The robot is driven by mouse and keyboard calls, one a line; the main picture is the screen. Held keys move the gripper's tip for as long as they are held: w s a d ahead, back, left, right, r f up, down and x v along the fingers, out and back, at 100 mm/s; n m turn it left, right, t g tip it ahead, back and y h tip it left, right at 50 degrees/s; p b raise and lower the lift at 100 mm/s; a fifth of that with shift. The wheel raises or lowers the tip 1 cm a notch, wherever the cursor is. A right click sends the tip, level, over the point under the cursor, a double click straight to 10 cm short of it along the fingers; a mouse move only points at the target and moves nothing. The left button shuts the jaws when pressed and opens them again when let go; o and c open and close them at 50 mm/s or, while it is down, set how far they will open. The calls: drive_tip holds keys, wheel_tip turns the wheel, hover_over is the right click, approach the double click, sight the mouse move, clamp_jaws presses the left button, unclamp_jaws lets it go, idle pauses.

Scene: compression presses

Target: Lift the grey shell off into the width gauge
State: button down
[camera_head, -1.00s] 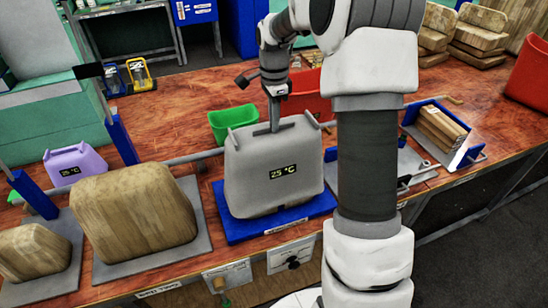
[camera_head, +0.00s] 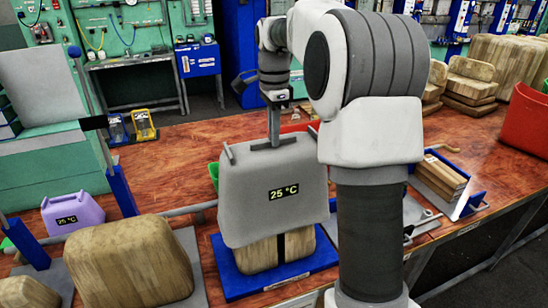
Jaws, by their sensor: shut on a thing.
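The grey shell (camera_head: 245,212), with a "25 °C" display on its front, hangs raised above a wooden block (camera_head: 255,256). The block stands on a blue base plate (camera_head: 228,277). A dark upright strip shows on the block below the shell. The block's lower part is bare and its upper part is hidden by the shell. My gripper (camera_head: 274,145) is shut on the top of the grey shell, seen from behind. I cannot pick out the width gauge with certainty; a blue-edged fixture with wooden slats (camera_head: 442,178) stands at the right, partly hidden by my arm.
A purple shell (camera_head: 72,212) and two wooden blocks on grey plates, the larger one (camera_head: 130,262) nearer, stand left. Blue uprights (camera_head: 121,190) and a grey bar are there too. A red bin (camera_head: 525,120) sits at the right. The table behind the shell is mostly clear.

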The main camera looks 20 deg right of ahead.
wheel_tip(320, 180, up, 16)
drive_tip(key=p, duration=0.2)
drive_tip(key=shift+p, duration=0.3)
